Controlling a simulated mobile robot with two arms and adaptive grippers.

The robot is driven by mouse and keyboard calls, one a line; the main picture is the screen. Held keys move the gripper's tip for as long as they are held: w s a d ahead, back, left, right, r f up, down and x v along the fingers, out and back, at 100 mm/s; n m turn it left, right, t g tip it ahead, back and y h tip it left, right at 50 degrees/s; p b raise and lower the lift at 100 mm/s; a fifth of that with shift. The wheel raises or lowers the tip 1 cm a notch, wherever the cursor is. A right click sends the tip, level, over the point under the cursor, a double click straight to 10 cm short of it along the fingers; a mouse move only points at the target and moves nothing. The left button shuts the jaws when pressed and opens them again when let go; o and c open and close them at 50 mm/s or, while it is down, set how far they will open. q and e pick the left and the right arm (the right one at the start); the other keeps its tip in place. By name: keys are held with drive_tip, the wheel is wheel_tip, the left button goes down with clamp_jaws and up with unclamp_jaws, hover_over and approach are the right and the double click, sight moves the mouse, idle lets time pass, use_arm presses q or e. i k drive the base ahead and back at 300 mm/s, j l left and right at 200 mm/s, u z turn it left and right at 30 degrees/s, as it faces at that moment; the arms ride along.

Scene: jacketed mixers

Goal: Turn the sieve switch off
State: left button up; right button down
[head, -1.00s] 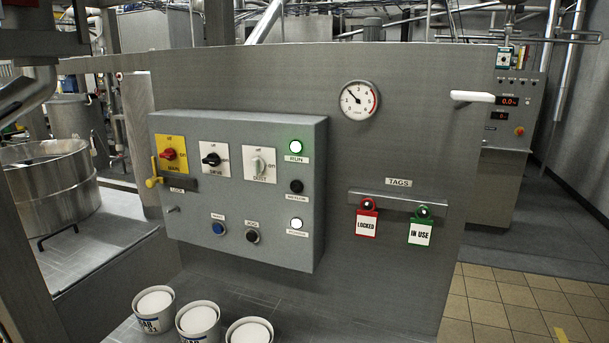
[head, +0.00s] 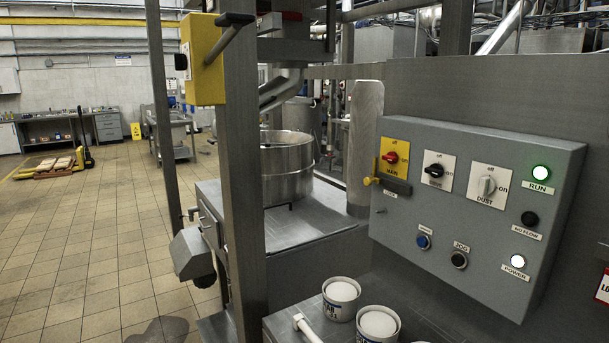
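No switch in the head view carries a label that I can clearly read as sieve. A yellow box (head: 203,62) with a dark lever handle (head: 230,36) is fixed high on a grey post, its front turned away from me. The grey control panel (head: 470,245) has three rotary switches marked off at the top and on at the right. They are a red main switch (head: 391,158), a black middle switch (head: 436,170) with a small blurred label, and a grey dust switch (head: 486,187) with its knob upright. Neither of my grippers is in view.
The run lamp (head: 541,172) and power lamp (head: 518,260) are lit. White-filled tubs (head: 341,296) and a white handle-like thing (head: 306,328) are at the bottom. The post (head: 243,170) and a steel bowl (head: 288,165) stand left of the panel. Tiled floor (head: 90,240) is open at left.

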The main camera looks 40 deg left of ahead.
sight(436, 170)
drive_tip(key=j+u, duration=0.1)
drive_tip(key=j, duration=0.35)
drive_tip(key=i+j+u, duration=0.1)
drive_tip(key=j, duration=0.35)
drive_tip(key=i+j+u, duration=0.1)
drive_tip(key=j, duration=0.3)
drive_tip(key=i+j+u, duration=0.1)
drive_tip(key=j, duration=0.35)
drive_tip(key=i+j+u, duration=0.1)
drive_tip(key=j, duration=0.3)
drive_tip(key=i+j+u, duration=0.15)
drive_tip(key=j, duration=0.3)
drive_tip(key=i+j+u, duration=0.1)
drive_tip(key=j, duration=0.25)
drive_tip(key=i+j+u, duration=0.1)
drive_tip(key=i+j, duration=0.2)
drive_tip(key=j, duration=0.1)
